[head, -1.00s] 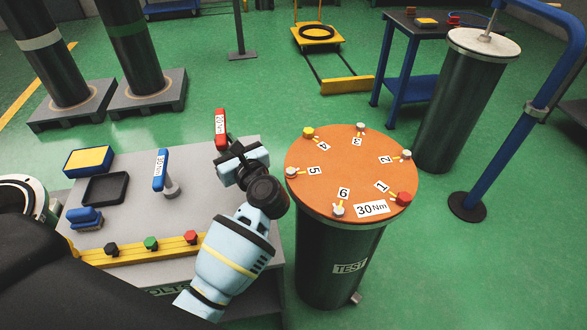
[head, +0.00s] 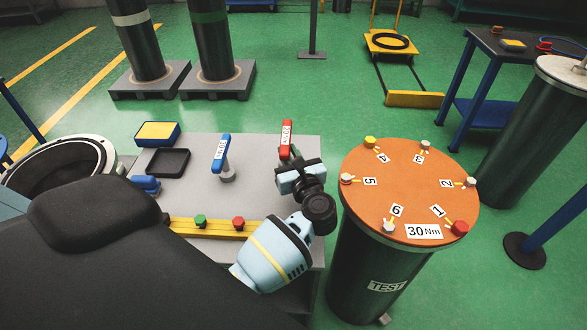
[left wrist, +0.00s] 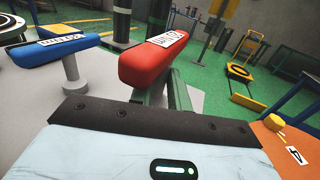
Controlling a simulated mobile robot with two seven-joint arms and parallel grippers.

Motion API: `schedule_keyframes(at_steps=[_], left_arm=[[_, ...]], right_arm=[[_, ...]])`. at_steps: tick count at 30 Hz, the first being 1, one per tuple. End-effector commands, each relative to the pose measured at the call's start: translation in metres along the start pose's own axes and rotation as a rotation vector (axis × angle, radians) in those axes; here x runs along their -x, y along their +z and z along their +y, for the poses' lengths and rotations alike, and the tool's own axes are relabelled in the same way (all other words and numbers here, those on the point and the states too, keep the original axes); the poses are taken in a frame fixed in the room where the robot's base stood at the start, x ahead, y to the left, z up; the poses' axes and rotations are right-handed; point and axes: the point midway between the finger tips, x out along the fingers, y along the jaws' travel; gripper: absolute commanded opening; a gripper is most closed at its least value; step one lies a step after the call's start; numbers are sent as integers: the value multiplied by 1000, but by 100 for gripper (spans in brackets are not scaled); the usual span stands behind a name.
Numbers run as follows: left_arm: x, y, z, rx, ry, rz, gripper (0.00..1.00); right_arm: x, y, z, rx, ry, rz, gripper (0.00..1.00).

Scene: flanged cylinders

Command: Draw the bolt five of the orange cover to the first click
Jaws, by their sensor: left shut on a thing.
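The orange cover (head: 405,185) lies on a dark cylinder marked TEST, with several numbered bolts around its rim. Bolt five (head: 347,179) is a pale bolt on the left rim, with a yellow mark beside it. My left gripper (head: 291,164) is left of the cover, over the bench, and is shut on a red-handled tool (head: 286,140). The left wrist view shows the red handle (left wrist: 152,60) with a white label above my green fingers. Its lower end is hidden. My gripper is apart from bolt five. My right gripper is not in view.
The grey bench (head: 255,150) carries a blue-handled tool (head: 221,152), a yellow-topped box (head: 157,133), a black tray (head: 167,162) and a yellow rail (head: 212,231) with green and red knobs. A gap separates bench and cylinder. A blue post (head: 562,226) stands right.

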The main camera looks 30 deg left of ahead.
Motion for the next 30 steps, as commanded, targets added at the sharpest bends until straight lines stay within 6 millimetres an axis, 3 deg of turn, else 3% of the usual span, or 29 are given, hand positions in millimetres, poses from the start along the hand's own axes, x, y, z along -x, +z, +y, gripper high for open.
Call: schedule_keyframes(at_steps=[7, 16, 30], left_arm=[[0, -6, 0, 1, 0, -3, 0], [0, -47, 0, -1, 0, 0, 0], [0, -53, 0, 2, 1, -1, 0]], right_arm=[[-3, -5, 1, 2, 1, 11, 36], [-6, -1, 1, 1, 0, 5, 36], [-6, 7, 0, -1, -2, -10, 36]])
